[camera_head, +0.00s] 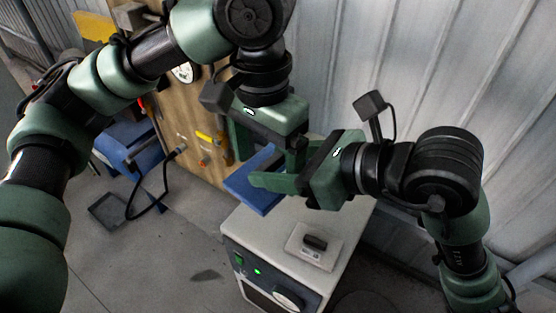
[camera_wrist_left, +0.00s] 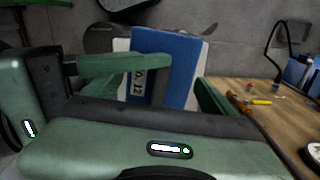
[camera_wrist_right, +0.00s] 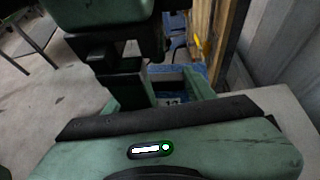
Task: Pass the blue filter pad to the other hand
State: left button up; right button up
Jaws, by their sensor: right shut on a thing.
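The blue filter pad (camera_head: 247,194) is a flat blue slab held above the white-topped machine. My right gripper (camera_head: 272,172) reaches in from the right and is shut on the pad. In the left wrist view, the pad (camera_wrist_left: 180,60) stands upright with a pale printed label, and a right finger crosses its face. My left gripper (camera_head: 268,151) hangs above the pad, pointing down, its fingers spread and not closed on the pad. In the right wrist view only part of the pad (camera_wrist_right: 168,92) shows between my right fingers; the left gripper is just beyond.
The machine (camera_head: 250,232) has a small dark block (camera_head: 315,242) on a pale plate on its top. A wooden board (camera_head: 182,110) with tools stands behind at left. A corrugated metal wall (camera_head: 420,70) closes off the right. Open floor lies at the lower left.

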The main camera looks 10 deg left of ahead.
pick_arm(q)
jog(key=shift+o, duration=0.9)
